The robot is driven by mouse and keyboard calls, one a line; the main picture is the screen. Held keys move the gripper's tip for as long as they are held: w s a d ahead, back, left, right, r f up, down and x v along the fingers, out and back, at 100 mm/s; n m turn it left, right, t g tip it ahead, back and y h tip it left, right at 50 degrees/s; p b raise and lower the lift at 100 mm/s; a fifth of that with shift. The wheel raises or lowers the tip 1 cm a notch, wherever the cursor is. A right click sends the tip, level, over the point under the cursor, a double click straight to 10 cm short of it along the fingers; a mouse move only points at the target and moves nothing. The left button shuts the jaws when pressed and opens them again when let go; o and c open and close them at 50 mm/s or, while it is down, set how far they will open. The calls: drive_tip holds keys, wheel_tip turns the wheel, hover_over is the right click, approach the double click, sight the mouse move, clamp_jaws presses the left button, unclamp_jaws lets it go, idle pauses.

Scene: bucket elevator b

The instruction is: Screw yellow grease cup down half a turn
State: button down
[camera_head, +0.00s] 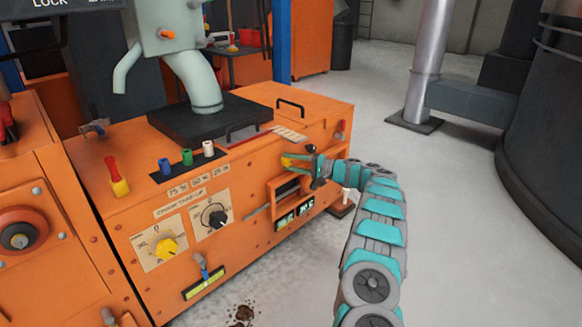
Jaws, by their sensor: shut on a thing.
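My gripper (298,162) is at the right part of the orange machine housing, at the end of my grey and teal arm. A small yellow piece, seemingly the yellow grease cup (287,161), shows at the fingertips against the housing. The gripper is shut on it. The fingers hide part of the cup, so its thread and how far it is screwed down cannot be seen.
Blue (165,166), green (187,157) and white (208,149) cups stand on the housing top. A yellow dial (166,248) and a black dial (215,217) are on its front.

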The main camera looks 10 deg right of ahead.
drive_tip(key=m+t+b, duration=0.1)
drive_tip(key=m, duration=0.2)
drive_tip(key=m+t+y+b, duration=0.1)
drive_tip(key=m, duration=0.2)
drive_tip(key=f+m+t+b, duration=0.1)
drive_tip(key=m, duration=0.2)
drive_tip(key=shift+m+y, duration=0.3)
drive_tip(key=shift+m, duration=0.1)
drive_tip(key=m+t+b, duration=0.1)
drive_tip(key=m, duration=0.2)
drive_tip(key=m+t, duration=0.1)
drive_tip(key=m, duration=0.2)
drive_tip(key=shift+a+t+h+b, duration=0.1)
drive_tip(key=shift+t+h+b, duration=0.25)
drive_tip(key=shift+t+h, duration=0.05)
drive_tip(key=m+t+h, duration=0.1)
drive_tip(key=m, duration=0.2)
drive_tip(key=m+t+h+b, duration=0.1)
drive_tip(key=m, duration=0.3)
drive_tip(key=shift+s+a+t, duration=0.1)
drive_tip(key=shift+s+t, duration=0.05)
drive_tip(key=shift+t, duration=0.15)
drive_tip(key=shift+m+h, duration=0.3)
drive_tip(key=shift+m, duration=0.1)
drive_tip(key=shift+c, duration=1.9)
unclamp_jaws()
drive_tip(key=shift+r, duration=0.1)
